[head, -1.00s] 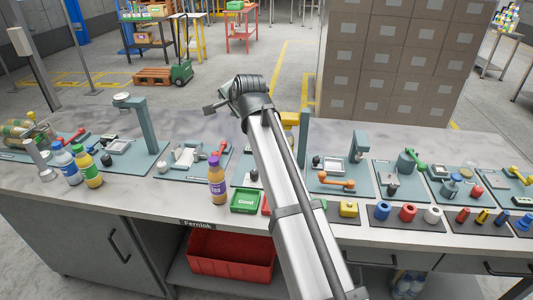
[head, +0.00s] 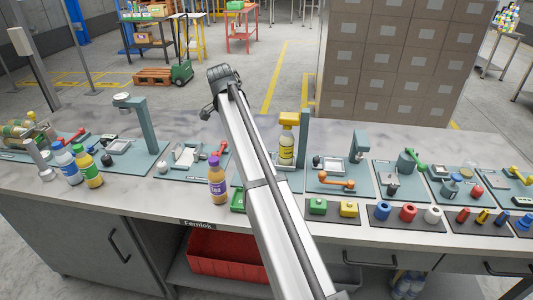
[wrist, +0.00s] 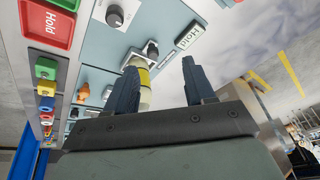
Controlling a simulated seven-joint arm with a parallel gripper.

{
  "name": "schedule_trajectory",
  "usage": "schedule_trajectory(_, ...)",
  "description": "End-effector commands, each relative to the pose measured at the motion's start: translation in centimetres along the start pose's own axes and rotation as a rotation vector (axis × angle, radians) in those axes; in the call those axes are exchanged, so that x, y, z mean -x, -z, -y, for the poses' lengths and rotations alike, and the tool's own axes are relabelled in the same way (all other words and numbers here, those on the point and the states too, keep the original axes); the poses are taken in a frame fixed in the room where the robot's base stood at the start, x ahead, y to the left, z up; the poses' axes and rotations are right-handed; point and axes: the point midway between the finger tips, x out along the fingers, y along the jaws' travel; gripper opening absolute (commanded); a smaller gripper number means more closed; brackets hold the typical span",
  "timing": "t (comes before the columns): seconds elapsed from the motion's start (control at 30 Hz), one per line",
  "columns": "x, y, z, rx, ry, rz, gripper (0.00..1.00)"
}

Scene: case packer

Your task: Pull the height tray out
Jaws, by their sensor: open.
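I cannot pick out the height tray with certainty. A station with a tall grey-green post (head: 303,140) and a yellow head stands behind my arm at mid-bench. A yellow bottle (head: 286,150) stands upright under that head, and my arm covers part of the station's base. My gripper (wrist: 161,80) is open and empty, its two dark fingers spread in the wrist view. In the head view the arm's dark end (head: 222,85) is raised over the back of the bench, left of the post, apart from the station.
A purple-capped bottle (head: 217,185) stands at the front, left of my arm. Another post station (head: 146,130) stands to the left. Orange-handled (head: 337,182) and other fixtures fill the right. The back strip of bench is fairly clear.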

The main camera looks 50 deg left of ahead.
Motion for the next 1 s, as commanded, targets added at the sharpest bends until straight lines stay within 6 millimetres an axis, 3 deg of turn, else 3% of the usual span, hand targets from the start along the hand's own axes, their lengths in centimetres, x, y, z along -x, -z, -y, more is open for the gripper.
schedule_trajectory(0.1, -1.6, 2.7, -0.9, 0.005, -0.058, -0.047, 0.54)
schedule_trajectory(0.2, -2.4, 3.4, -1.3, 0.009, -0.079, -0.063, 0.54)
schedule_trajectory(0.37, -3.8, 3.6, -1.5, 0.010, -0.080, -0.066, 0.54)
schedule_trajectory(1.0, -14.0, 4.2, -2.2, 0.009, -0.078, -0.064, 0.54)
